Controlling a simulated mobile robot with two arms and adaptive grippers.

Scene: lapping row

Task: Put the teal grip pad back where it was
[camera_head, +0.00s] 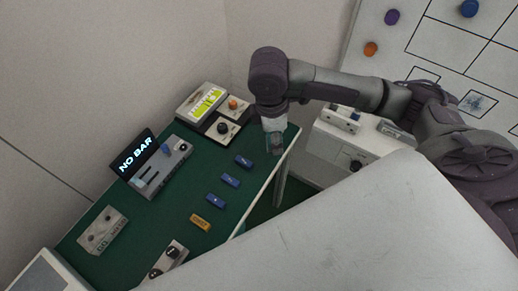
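My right gripper (275,143) points down over the far right corner of the green bench top (170,220). A small teal sliver (267,141) shows at the left side of its fingers. It may be the teal grip pad, but I cannot tell whether it is held. The fingers are too small and dark to show whether they are open or shut. My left gripper is not in view.
Blue blocks (230,180) and an orange block (200,222) lie along the bench's right side. A device with a "NO BAR" screen (138,160) stands left. A grey box (102,231) stands at the front left. Control panels (222,129) stand at the back.

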